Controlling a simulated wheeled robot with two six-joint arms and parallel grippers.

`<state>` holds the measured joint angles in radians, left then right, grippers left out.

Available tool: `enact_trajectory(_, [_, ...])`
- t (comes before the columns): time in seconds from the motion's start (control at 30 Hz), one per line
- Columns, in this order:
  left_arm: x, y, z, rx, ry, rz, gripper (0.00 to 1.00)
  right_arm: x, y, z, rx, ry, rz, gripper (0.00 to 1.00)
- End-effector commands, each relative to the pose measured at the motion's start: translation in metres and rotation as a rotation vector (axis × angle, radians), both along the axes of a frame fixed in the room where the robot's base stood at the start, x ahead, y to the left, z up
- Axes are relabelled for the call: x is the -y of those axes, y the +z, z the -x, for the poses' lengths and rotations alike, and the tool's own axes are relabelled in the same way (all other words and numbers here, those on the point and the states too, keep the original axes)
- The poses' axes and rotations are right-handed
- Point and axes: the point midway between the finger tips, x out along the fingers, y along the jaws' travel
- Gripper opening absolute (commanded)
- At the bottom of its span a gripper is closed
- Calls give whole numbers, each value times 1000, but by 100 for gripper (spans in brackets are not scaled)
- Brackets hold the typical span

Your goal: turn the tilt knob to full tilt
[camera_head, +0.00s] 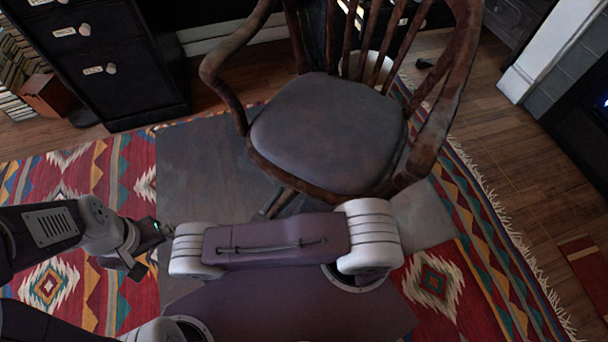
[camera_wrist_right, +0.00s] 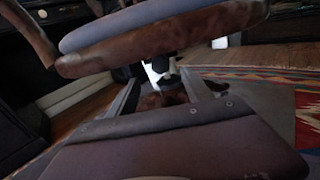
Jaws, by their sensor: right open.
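The wooden armchair (camera_head: 330,130) with a grey-purple seat stands in front of me. In the right wrist view its seat underside (camera_wrist_right: 160,45) hangs just over my right gripper (camera_wrist_right: 160,86). That gripper is open, its two fingers apart and pointing under the seat. A dark fitting (camera_wrist_right: 163,66) shows beyond and between the fingertips, against something white; I cannot tell whether it is the tilt knob. I see no clear grip on it. In the head view my arm hides most of the space under the seat. My left arm's end (camera_head: 137,252) is at the left, away from the chair.
A dark drawer cabinet (camera_head: 108,65) stands behind left. A white bin (camera_head: 366,66) stands behind the chair. A patterned red rug (camera_head: 75,180) and a grey mat (camera_head: 195,165) lie on the wooden floor. The floor to the right is mostly clear.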

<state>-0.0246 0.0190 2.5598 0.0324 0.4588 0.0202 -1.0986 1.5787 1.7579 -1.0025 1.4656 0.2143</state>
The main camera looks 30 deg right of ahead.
Motion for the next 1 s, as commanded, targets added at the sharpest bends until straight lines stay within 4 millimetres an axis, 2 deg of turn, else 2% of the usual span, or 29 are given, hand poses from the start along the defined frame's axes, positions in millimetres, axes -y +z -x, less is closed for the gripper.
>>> enact_trajectory(0.4, [0,13,0,0,0,0,100,67,0,-36,-1,-8,0,59])
enact_trajectory(0.53, [0,13,0,0,0,0,100,76,0,-42,-1,-4,0,59])
enact_trajectory(0.77, [0,13,0,0,0,0,100,77,0,-44,0,-2,0,59])
enact_trajectory(0.8, [0,13,0,0,0,0,100,77,0,-44,-1,-2,-1,56])
enact_trajectory(0.87, [0,13,0,0,0,0,100,77,0,-44,-1,-2,-1,39])
enact_trajectory(1.0, [0,13,0,0,0,0,100,77,0,-44,-1,-3,-1,0])
